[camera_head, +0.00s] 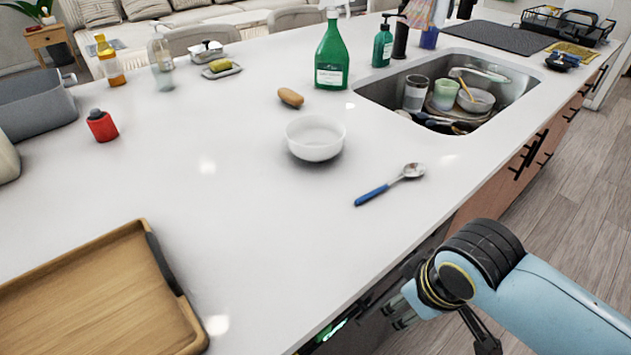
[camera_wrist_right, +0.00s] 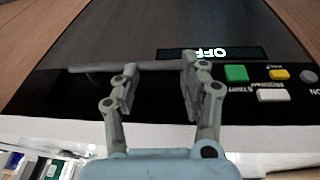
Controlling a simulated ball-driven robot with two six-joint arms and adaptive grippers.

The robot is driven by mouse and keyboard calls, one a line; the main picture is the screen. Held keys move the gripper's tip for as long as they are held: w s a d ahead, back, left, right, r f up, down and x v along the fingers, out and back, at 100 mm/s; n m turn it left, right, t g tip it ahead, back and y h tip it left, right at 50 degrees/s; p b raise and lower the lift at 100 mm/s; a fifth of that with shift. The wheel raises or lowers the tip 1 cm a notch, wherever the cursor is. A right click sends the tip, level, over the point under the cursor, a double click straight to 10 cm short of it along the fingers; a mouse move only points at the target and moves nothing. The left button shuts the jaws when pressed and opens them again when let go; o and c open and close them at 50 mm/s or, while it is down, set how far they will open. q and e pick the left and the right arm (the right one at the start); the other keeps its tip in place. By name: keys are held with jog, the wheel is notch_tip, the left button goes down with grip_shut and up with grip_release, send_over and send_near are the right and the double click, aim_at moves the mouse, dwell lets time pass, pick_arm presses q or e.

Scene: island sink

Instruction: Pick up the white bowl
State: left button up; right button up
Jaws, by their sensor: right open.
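The white bowl (camera_head: 315,138) stands upright and looks empty on the white island counter, left of the sink, in the head view. My right gripper (camera_head: 398,312) is below and beyond the counter's front edge, well apart from the bowl. In the right wrist view my right gripper (camera_wrist_right: 158,92) is open and nothing is between its fingers. It faces a dark appliance front with an "OFF" display. The bowl is not in the wrist view. My left gripper is in neither view.
A blue-handled spoon (camera_head: 390,185) lies to the bowl's right, and a potato-like item (camera_head: 291,97) lies behind the bowl. A green bottle (camera_head: 332,60) stands behind. A wooden tray (camera_head: 145,235) is at front left. The sink (camera_head: 375,92) holds dishes.

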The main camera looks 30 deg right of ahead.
jog(key=shift+t+h, duration=0.3)
jog(key=shift+h, duration=0.1)
jog(key=w+r, duration=0.2)
jog(key=r, duration=0.1)
jog(key=w+r+p, duration=0.1)
jog(key=w+r, duration=0.2)
jog(key=r, duration=0.1)
jog(key=w+r+p, duration=0.1)
jog(key=w+r, duration=0.1)
jog(key=r, duration=0.1)
jog(key=shift+w+d+r, duration=0.15)
jog(key=shift+w+r, duration=0.1)
jog(key=shift+r, duration=0.05)
jog(key=w, duration=0.3)
jog(key=w+r, duration=0.1)
jog(key=w, duration=0.5)
jog(key=shift+a+r+p, duration=0.25)
jog(key=shift+a+p, duration=0.05)
jog(key=shift+p, duration=0.1)
jog(key=n+h, duration=0.1)
send_near(293, 141)
jog(key=p+x, duration=0.1)
jog(key=x, duration=1)
jog(key=shift+s, duration=0.1)
grip_shut()
